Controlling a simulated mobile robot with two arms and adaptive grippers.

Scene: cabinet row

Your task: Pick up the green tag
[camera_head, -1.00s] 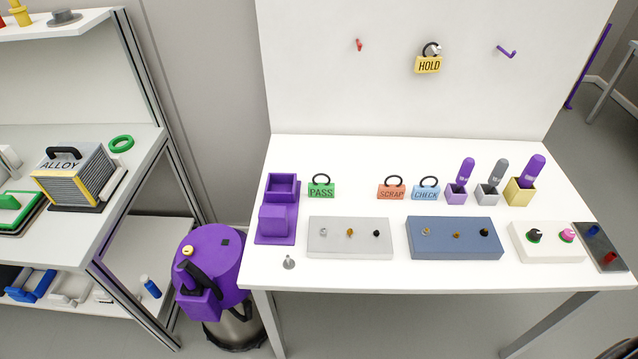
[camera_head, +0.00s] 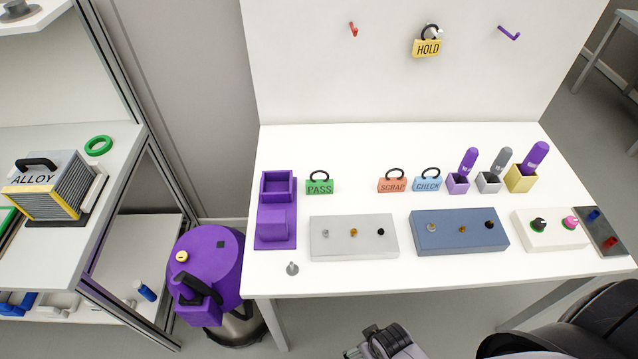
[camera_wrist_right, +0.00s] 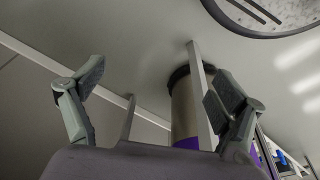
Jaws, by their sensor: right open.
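The green tag (camera_head: 320,186) reads PASS and has a black ring handle on top. It stands upright on the white table, right of the purple holder. My right gripper (camera_head: 376,338) shows at the bottom edge of the head view, in front of the table and well away from the tag. In the right wrist view its two fingers (camera_wrist_right: 155,95) are spread wide with nothing between them. That view shows floor, a table leg and a dark purple-and-steel can, not the tag. My left gripper is not in view.
On the white table (camera_head: 275,210) stand a purple holder (camera_head: 276,228), an orange SCRAP tag (camera_head: 392,184) and a blue CHECK tag (camera_head: 427,183). A grey block (camera_head: 352,246) and a blue block (camera_head: 470,240) with small knobs lie in front. A yellow HOLD tag (camera_head: 427,48) hangs on the back panel.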

